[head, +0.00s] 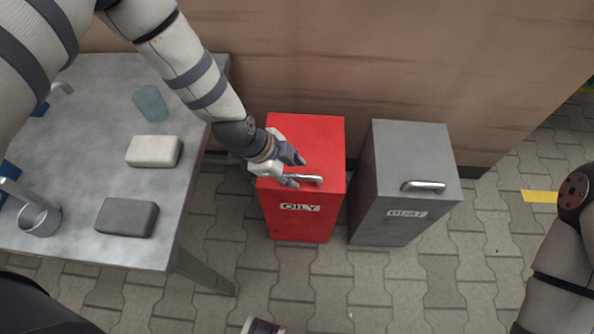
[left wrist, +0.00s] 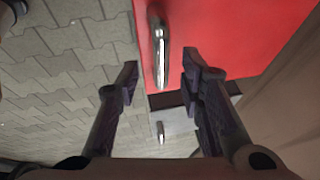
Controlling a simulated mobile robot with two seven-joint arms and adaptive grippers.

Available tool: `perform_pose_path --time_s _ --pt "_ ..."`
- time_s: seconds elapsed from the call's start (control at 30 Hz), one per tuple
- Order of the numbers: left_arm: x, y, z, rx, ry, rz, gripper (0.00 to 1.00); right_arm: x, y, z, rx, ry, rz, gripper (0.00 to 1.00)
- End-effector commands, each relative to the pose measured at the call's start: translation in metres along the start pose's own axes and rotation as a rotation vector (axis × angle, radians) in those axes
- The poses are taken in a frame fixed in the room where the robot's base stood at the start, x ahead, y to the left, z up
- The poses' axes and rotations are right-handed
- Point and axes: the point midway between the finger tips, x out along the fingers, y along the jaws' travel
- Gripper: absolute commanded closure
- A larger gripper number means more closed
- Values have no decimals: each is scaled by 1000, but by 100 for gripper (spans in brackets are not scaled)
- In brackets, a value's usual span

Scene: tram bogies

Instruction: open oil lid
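The red bin marked OILY (head: 305,140) stands on the paved floor against the wall, its lid shut. A silver bar handle (head: 308,179) sits on its lid near the front edge. My left gripper (head: 296,170) is open at the lid's left side, its fingers reaching toward the handle. In the left wrist view the handle (left wrist: 160,50) shows between and beyond the two open fingers (left wrist: 160,78), with the red lid (left wrist: 235,30) behind it. I cannot tell whether a finger touches the handle.
A grey bin marked DUST (head: 405,155) with its own handle stands just right of the red one. A grey metal table (head: 90,110) on the left holds a white block, a dark block, a metal cup and a bluish glass. Paved floor in front is mostly clear.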

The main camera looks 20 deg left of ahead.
Motion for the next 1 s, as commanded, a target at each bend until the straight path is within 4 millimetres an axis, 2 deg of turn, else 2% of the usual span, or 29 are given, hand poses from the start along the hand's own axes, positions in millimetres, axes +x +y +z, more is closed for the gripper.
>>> perform_pose_path --time_s 0.03,0.13,0.43,0.6,0.87,1.0 --pt "10 2 2 -2 -1 3 65 4 0 1 0 -7 0 60" --pt "19 1 0 0 0 2 65 6 0 1 -1 -11 1 60" --pt "21 -1 -1 0 0 -1 65 6 0 1 -1 -10 1 60" --pt "21 -1 0 0 0 -1 100 6 0 1 -1 -10 1 60" --pt "20 0 -1 -2 0 2 100 5 0 1 -1 -9 1 60" --pt "11 2 -2 -12 1 26 100 1 0 0 -1 -1 0 60"
